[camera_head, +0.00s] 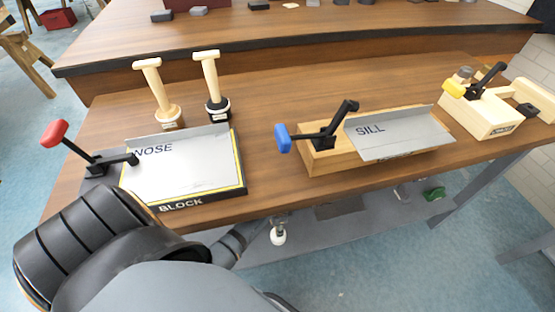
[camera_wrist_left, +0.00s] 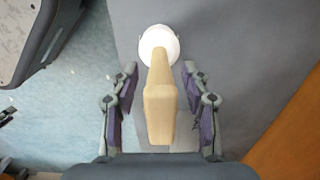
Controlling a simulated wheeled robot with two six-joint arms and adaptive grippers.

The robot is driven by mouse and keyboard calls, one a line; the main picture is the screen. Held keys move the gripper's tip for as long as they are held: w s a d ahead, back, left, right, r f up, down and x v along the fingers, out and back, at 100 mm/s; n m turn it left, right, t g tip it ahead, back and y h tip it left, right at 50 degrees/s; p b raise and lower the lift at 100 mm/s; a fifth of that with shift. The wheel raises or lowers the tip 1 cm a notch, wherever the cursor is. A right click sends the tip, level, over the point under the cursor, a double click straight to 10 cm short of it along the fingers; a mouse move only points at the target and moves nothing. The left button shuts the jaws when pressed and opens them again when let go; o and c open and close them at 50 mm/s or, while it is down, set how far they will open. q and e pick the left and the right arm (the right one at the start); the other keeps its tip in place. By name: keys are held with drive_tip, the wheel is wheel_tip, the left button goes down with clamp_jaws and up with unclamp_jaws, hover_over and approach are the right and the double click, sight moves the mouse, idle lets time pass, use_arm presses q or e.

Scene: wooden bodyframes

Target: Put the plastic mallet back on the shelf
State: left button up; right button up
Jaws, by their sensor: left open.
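The plastic mallet, with a white head (camera_wrist_left: 158,45) and a light wooden handle (camera_wrist_left: 160,110), shows in the left wrist view with its handle towards the camera. My left gripper (camera_wrist_left: 160,82) is open, with one finger on each side of the handle and visible gaps between. In the head view the white mallet head (camera_head: 278,238) shows just below the table's front edge, by the gripper's dark fingers; its handle is hidden there. The grey lower shelf (camera_head: 335,238) lies under the table behind it. Contact between head and shelf cannot be told. My right gripper is not in view.
The wooden table (camera_head: 270,95) overhangs the shelf. On it are the NOSE block (camera_head: 190,165), the SILL fixture (camera_head: 380,140) with toggle clamps, and two upright wooden-handled tools (camera_head: 158,95). A green object (camera_head: 433,194) lies on the shelf's right.

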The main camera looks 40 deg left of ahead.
use_arm(q)
wheel_tip(320, 180, up, 7)
drive_tip(key=shift+f+p, duration=0.15)
drive_tip(key=shift+p, duration=0.95)
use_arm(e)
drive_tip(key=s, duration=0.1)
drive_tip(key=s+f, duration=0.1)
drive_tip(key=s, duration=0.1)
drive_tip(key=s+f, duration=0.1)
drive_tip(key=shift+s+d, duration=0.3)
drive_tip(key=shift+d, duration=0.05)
